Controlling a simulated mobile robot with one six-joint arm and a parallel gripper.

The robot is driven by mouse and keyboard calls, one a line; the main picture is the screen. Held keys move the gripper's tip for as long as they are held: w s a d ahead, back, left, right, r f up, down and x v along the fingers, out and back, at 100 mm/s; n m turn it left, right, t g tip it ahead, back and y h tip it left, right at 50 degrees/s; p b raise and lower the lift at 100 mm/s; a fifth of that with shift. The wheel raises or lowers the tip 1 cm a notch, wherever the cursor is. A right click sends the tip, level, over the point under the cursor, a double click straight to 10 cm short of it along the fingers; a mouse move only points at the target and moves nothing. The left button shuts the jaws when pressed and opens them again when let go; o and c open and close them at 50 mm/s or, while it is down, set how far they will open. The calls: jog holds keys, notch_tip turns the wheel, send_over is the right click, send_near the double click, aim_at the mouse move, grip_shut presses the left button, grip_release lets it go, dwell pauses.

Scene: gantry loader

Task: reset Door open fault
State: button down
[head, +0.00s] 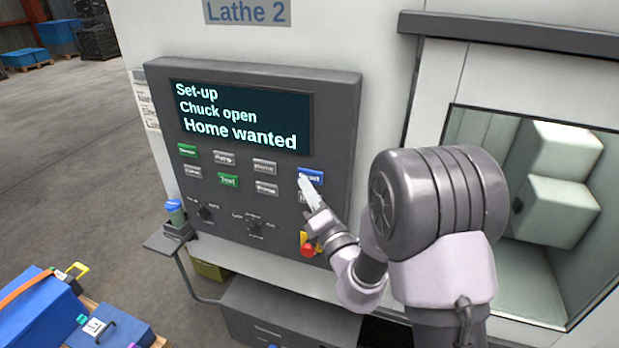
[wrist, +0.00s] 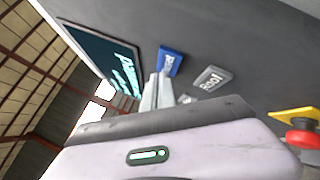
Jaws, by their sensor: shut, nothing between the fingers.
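The control panel (head: 335,90) is on the front of the machine labelled Lathe 2. Its display (head: 240,118) reads "Set-up", "Chuck open", "Home wanted"; no door open line shows. A blue button (head: 311,176), its label too blurred to read surely, sits at the right end of the top button row. It also shows in the wrist view (wrist: 171,61). My gripper (head: 305,184) is shut and empty, its fingertips (wrist: 159,78) right at the lower edge of the blue button. I cannot tell whether they touch it. A grey button below is partly hidden by my fingers.
A red emergency knob (head: 308,250) on a yellow base sits below my gripper. Grey Home (head: 264,167) and other buttons lie left. Rotary switches (head: 253,228) are lower. A small shelf (head: 168,241) juts out at left. The machine window (head: 540,190) is at right.

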jog(key=shift+s, duration=0.15)
jog(key=shift+s+a+b, duration=0.15)
jog(key=shift+s+a, duration=0.15)
jog(key=shift+s, duration=0.5)
jog(key=shift+s+a+b, duration=0.2)
jog(key=shift+s+a, duration=0.1)
jog(key=shift+s, duration=0.45)
jog(key=shift+s+a+b, duration=0.15)
jog(key=shift+s+a, duration=0.15)
jog(key=shift+s, duration=0.5)
